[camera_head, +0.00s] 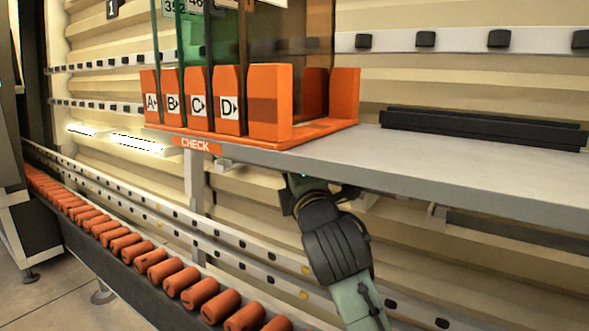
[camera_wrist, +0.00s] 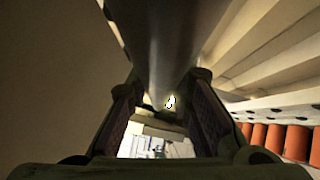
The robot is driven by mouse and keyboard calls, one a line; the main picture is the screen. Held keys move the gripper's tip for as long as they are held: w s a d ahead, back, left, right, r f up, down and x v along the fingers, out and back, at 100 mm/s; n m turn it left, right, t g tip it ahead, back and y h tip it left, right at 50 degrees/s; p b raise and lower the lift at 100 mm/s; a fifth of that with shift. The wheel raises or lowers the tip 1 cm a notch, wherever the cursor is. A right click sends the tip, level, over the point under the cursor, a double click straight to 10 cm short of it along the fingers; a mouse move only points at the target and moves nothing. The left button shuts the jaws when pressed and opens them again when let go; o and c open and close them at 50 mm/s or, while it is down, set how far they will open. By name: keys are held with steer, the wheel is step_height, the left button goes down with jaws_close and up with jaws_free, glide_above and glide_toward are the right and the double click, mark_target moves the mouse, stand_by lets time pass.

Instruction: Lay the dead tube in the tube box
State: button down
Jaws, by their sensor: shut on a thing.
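My gripper (camera_head: 308,186) is below the grey shelf, partly hidden by the shelf's front edge. In the wrist view its two dark fingers (camera_wrist: 165,100) are closed around a long grey tube (camera_wrist: 172,40), which runs away from the camera. The tube looks unlit apart from a small bright spot near the fingers. In the head view I cannot make out the held tube. A long, low black trough (camera_head: 485,130) lies on the right part of the shelf and looks like the tube box. Its inside is hardly visible.
An orange rack (camera_head: 270,105) with dividers lettered A to D and glass panes stands on the shelf (camera_head: 400,160). Bare shelf lies between rack and trough. Orange rollers (camera_head: 152,259) run along the lower left. Lit white lamps (camera_head: 138,143) glow at the wall.

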steer(key=s+a+r+b, duration=0.1)
steer(key=s+a+b, duration=0.2)
steer(key=s+a, duration=0.6)
steer(key=shift+s+a, duration=0.15)
steer(key=shift+s, duration=1.75)
